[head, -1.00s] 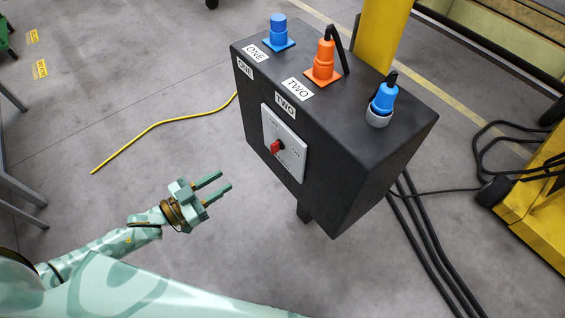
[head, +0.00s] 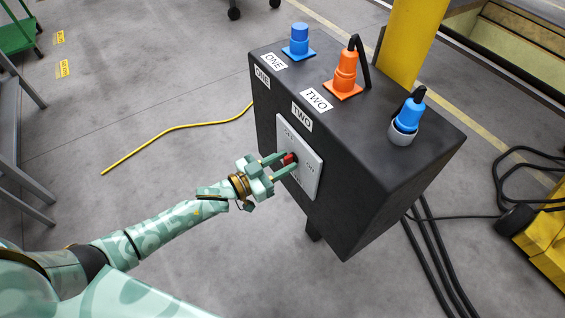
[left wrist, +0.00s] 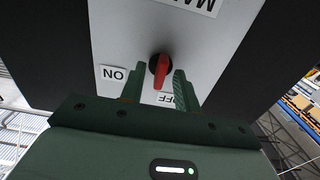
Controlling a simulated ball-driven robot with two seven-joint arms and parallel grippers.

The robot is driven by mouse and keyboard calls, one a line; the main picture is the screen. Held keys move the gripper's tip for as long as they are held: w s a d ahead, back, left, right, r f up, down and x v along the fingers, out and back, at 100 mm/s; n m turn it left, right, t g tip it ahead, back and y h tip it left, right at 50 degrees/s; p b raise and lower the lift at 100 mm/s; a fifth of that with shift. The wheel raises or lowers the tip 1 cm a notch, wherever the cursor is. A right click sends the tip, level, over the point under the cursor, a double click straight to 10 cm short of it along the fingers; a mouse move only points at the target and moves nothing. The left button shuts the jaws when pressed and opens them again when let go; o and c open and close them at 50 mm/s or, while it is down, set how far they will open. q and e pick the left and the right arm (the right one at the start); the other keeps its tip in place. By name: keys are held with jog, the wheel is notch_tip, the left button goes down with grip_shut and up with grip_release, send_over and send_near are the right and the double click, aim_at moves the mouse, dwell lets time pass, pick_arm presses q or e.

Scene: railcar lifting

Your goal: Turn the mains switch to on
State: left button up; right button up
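The mains switch is a grey plate (head: 312,172) on the side of the black box, with a small red handle (head: 289,158). In the left wrist view, the red handle (left wrist: 161,72) sits on a black hub and points to the OFF label (left wrist: 166,99). The ON label (left wrist: 114,74) is to its left, upside down in that view. My left gripper (head: 291,161) is at the plate, open, with one finger on each side of the handle. Gaps show between the handle and both fingers in the left wrist view (left wrist: 159,77). My right gripper is not in view.
The black box (head: 370,190) carries a blue plug (head: 299,40), an orange plug (head: 345,72) and another blue plug (head: 408,112) on top. A yellow post (head: 411,45) stands behind it. A yellow cable (head: 165,131) lies on the floor at left, black cables at right.

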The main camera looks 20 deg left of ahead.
pick_arm(q)
grip_shut()
jog(key=shift+m, duration=0.3)
jog(key=m, duration=0.2)
jog(key=shift+m, duration=0.3)
jog(key=m, duration=0.2)
jog(key=shift+d+m, duration=0.1)
jog(key=shift+m, duration=0.3)
jog(key=m, duration=0.4)
jog(key=shift+s+f+m, duration=0.1)
jog(key=shift+f+m, duration=0.05)
jog(key=shift+m, duration=0.75)
